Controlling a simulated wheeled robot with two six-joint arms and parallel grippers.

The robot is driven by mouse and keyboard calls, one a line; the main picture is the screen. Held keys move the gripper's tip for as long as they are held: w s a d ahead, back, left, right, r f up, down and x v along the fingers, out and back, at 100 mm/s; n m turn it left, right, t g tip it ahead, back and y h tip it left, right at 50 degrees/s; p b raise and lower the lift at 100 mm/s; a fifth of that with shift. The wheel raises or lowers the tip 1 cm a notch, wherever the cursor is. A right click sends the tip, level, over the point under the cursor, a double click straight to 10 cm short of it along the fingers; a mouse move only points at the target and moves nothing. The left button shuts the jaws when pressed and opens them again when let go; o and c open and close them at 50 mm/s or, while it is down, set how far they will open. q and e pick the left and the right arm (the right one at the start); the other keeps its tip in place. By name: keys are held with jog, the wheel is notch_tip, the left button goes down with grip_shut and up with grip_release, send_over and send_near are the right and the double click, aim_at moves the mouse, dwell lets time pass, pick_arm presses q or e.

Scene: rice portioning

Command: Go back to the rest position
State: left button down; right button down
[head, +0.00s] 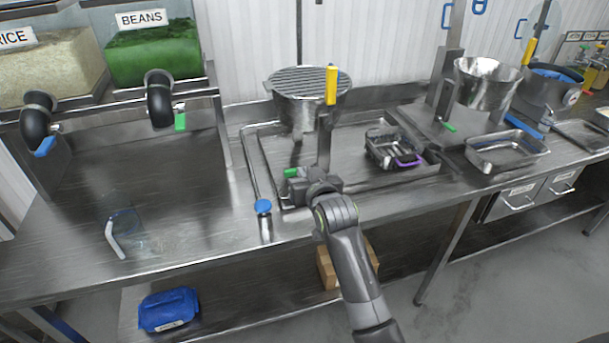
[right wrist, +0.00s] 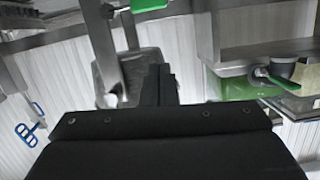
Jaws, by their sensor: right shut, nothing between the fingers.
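My right gripper (head: 300,189) is over the front edge of the steel counter (head: 180,215), just in front of the drain tray (head: 350,160). Its fingers are shut and empty; in the right wrist view the dark fingers (right wrist: 160,88) are together with nothing held. A green handle (head: 291,172) shows right beside the gripper; I cannot tell if they touch. It seems to show also at the top of the right wrist view (right wrist: 150,5). My left gripper is not in view.
A blue-capped tap (head: 264,207) stands left of my gripper. A grill-topped pot (head: 305,90) and yellow handle (head: 331,85) rise behind it. A clear scoop with white handle (head: 115,240) lies left. A purple-handled basket (head: 393,150) sits right. Rice and beans hoppers (head: 150,52) stand back left.

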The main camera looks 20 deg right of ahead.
dwell(0.3)
jog(key=s+d+f+g+h, duration=0.1)
jog(key=s+d+f+g, duration=0.15)
jog(key=s+f, duration=0.3)
jog(key=s+d+f+g, duration=0.1)
jog(key=s+d+f, duration=0.3)
jog(key=s, duration=0.2)
jog(key=s+d+f+g+h, duration=0.1)
jog(key=s+d+f+g, duration=0.15)
jog(key=s, duration=0.85)
jog(key=s+d+f+g, duration=0.2)
jog(key=s+g, duration=0.1)
jog(key=s, duration=0.7)
jog(key=s+d+f+g+h, duration=0.1)
jog(key=s+d+f+g, duration=0.15)
jog(key=s, duration=0.85)
notch_tip(320, 180, down, 25)
jog(key=d+g+b, duration=0.1)
jog(key=d+b, duration=0.1)
jog(key=s+a+f+g+y+b, duration=0.1)
jog(key=s+f, duration=1.3)
jog(key=f, duration=0.4)
jog(key=shift+s+a+f, duration=0.15)
jog(key=shift+a+f, duration=0.05)
jog(key=shift+a, duration=0.1)
jog(key=shift+g, duration=0.25)
